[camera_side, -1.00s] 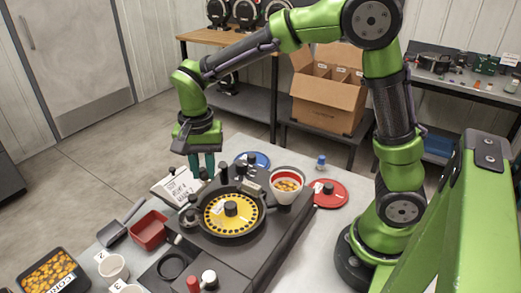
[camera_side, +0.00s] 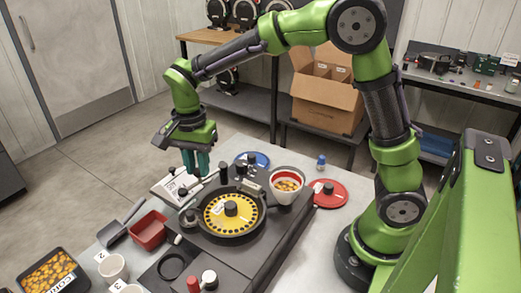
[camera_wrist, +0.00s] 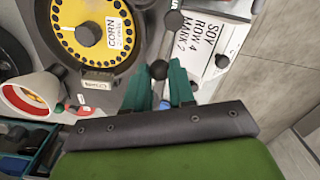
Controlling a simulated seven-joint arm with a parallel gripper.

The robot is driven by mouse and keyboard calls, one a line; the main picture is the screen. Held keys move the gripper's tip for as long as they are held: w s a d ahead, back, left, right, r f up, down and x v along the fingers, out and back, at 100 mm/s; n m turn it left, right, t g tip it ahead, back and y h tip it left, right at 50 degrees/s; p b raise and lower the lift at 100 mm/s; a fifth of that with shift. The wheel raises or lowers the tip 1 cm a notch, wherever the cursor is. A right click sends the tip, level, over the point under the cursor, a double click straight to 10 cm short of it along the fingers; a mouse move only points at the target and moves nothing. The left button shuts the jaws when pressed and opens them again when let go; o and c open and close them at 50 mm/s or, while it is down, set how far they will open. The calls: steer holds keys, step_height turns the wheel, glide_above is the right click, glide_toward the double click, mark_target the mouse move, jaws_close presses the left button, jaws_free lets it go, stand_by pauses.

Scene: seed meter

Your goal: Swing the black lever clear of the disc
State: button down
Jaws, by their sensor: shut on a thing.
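The yellow disc (camera_side: 231,212), with a ring of dark holes and a black centre knob, sits in a dark round housing. It also shows in the wrist view (camera_wrist: 72,38), labelled CORN. The black lever's round knob (camera_wrist: 158,70) is between the fingers of my gripper (camera_wrist: 160,82), which are shut on it. In the wrist view the lever lies to the right of the disc's dark rim, apart from the yellow face. In the side view my gripper (camera_side: 196,172) is low at the back left of the housing, and its fingers partly hide the lever.
A white card (camera_wrist: 210,42) reading SOY ROW 4 MARK 2 lies beside the lever. A white hopper with a red inside (camera_side: 287,185) stands to the right of the disc. A red bin (camera_side: 149,230) and a scoop (camera_side: 118,228) lie to the left.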

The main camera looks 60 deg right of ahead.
mark_target(197, 168)
steer(key=c, duration=0.9)
jaws_free()
steer(key=shift+c, duration=0.2)
step_height(197, 168, up, 17)
steer(key=s+d+f+n+t, duration=0.2)
steer(key=s+n, duration=0.1)
steer(key=s, duration=0.2)
steer(key=s+d+f+n+t+y, duration=0.1)
steer(key=s+d+f+n+t, duration=0.1)
steer(key=s, duration=0.4)
steer(key=s+d+f+n+t+y, duration=0.1)
steer(key=s+d+f+n+t, duration=0.1)
steer(key=s+n, duration=0.3)
steer(key=shift+s+d+f+t, duration=0.15)
steer(key=shift+s+f+t, duration=0.25)
steer(key=shift+f+t, duration=0.3)
